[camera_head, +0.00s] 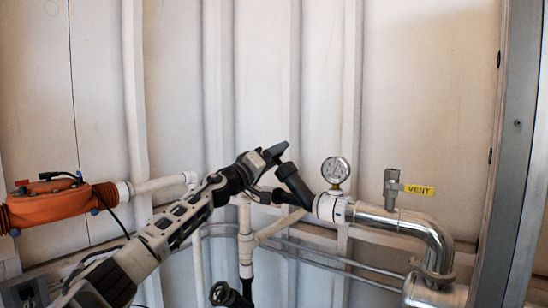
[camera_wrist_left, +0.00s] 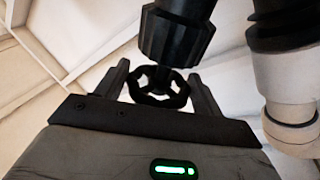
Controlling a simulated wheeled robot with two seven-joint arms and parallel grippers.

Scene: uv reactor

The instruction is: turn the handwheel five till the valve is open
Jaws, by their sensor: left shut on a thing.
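A small black spoked handwheel (camera_wrist_left: 160,86) sits between the two fingers of my left gripper (camera_wrist_left: 159,80) in the left wrist view. The fingers are shut on its rim from both sides. A thick black valve body (camera_wrist_left: 176,35) stands just beyond the wheel. In the head view my left gripper (camera_head: 276,153) is at the upper end of the slanted black valve body (camera_head: 294,185), in the middle of the picture. The handwheel cannot be made out there. No number shows on the wheel, and I cannot tell how far the valve is open. My right gripper is not in view.
A pressure gauge (camera_head: 335,171) and shiny steel pipe (camera_head: 400,226) lie close right of the valve. A yellow VENT tag (camera_head: 419,190) is further right. An orange unit (camera_head: 60,203) is at left. Another black round part (camera_head: 222,293) is below. A ribbed pale wall is behind.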

